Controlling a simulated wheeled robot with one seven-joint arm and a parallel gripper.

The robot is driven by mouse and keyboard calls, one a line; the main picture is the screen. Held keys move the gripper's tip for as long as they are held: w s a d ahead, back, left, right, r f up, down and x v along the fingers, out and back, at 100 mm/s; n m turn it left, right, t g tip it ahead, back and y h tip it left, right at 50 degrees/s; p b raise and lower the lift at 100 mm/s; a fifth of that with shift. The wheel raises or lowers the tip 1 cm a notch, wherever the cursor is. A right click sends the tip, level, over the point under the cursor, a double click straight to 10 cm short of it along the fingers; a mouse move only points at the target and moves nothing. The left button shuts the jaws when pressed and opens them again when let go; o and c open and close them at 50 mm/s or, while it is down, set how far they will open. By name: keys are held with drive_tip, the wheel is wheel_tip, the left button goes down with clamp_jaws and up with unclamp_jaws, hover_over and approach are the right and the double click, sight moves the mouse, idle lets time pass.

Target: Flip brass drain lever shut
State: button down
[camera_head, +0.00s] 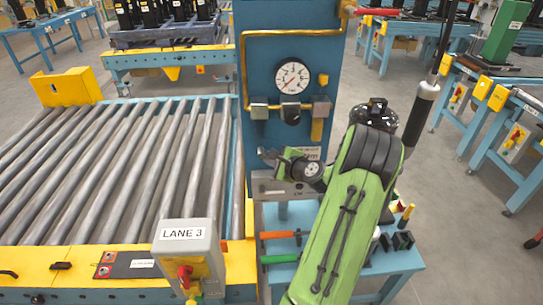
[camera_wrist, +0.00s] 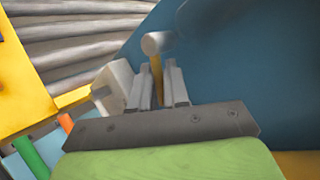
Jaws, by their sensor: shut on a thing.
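A brass-yellow lever (camera_wrist: 156,68) shows in the wrist view as a thin upright strip between the grey fingers of my gripper (camera_wrist: 159,80). My gripper is shut on it. A pale grey round-ended part (camera_wrist: 156,42) sits just beyond the fingertips, at the lever's far end. In the head view my gripper (camera_head: 288,162) is at the lower part of the blue panel (camera_head: 257,70), below the gauge. My wrist and green arm hide the held lever there, and its exact angle cannot be told.
A round gauge (camera_head: 292,78) and a yellow part (camera_head: 317,129) are on the panel above my gripper. A blue bench (camera_head: 402,262) with green- and orange-handled tools stands below. A roller conveyor (camera_head: 115,165) and a LANE 3 box (camera_head: 184,250) are at left.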

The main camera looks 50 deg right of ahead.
drive_tip(key=shift+s+r+n+g+h+p, duration=0.1)
drive_tip(key=shift+r+n+g+h+p, duration=0.2)
drive_tip(key=shift+r+n+g+p, duration=0.5)
drive_tip(key=shift+s+d+n+g+h+p, duration=0.1)
drive_tip(key=shift+n+g+h+p, duration=0.3)
drive_tip(key=shift+n+g+p, duration=0.45)
drive_tip(key=shift+m, duration=0.25)
drive_tip(key=c, duration=1.2)
unclamp_jaws()
drive_tip(key=p+v, duration=0.2)
drive_tip(key=v, duration=1.3)
drive_tip(key=shift+s, duration=0.35)
drive_tip(key=shift+r, duration=0.1)
